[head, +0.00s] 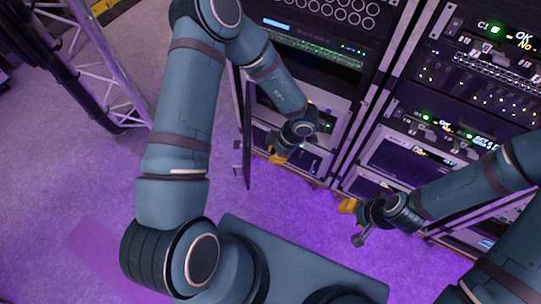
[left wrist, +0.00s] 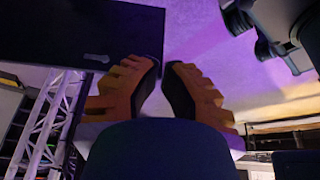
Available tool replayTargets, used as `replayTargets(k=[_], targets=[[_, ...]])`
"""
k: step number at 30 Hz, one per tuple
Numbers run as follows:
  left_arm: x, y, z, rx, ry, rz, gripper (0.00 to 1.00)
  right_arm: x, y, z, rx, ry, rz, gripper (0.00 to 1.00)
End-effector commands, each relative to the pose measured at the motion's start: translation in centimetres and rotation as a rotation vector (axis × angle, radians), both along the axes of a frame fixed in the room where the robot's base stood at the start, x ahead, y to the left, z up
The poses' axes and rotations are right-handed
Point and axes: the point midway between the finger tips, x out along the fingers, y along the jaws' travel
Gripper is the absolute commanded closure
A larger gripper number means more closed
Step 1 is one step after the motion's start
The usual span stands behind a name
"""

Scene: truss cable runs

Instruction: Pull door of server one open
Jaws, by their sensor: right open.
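A dark, thin door (head: 246,150) stands swung out from the lower left of the left server rack (head: 315,62), seen nearly edge-on. In the left wrist view, a dark panel (left wrist: 80,30) with a small grey handle (left wrist: 97,57) fills the upper left; it looks like this door. My left gripper (head: 278,157) is low in front of the left rack, right of the door and apart from it. Its fingertips (left wrist: 163,68) have a narrow gap with nothing visibly held. My right gripper (head: 352,220) is open and empty in front of the right rack. No label marks server one.
The right rack (head: 455,100) with lit panels stands beside the left one. A metal truss (head: 105,85) and dark post stand at the upper left. The purple-lit carpet (head: 70,180) is clear at the left.

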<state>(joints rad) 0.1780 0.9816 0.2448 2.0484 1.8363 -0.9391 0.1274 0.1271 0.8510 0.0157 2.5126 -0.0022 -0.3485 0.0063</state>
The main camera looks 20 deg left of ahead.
Motion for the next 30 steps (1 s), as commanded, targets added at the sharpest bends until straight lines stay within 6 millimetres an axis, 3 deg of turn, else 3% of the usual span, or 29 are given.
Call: replayTargets(k=[12, 19, 30], targets=[[-1.4, 2.7, -7.9, -0.001, 0.003, 0.000, 1.00, 0.4, -0.1, -2.9, -0.001, -0.009, -0.001, 0.53], [-2.6, 5.6, -7.4, 0.000, -0.003, 0.001, 1.00, 0.5, -0.1, -3.3, -0.003, -0.012, -0.002, 0.53], [-2.9, 6.3, -7.3, -0.001, -0.003, -0.002, 1.00, 0.6, -0.1, -3.4, -0.003, -0.014, -0.002, 0.53]])
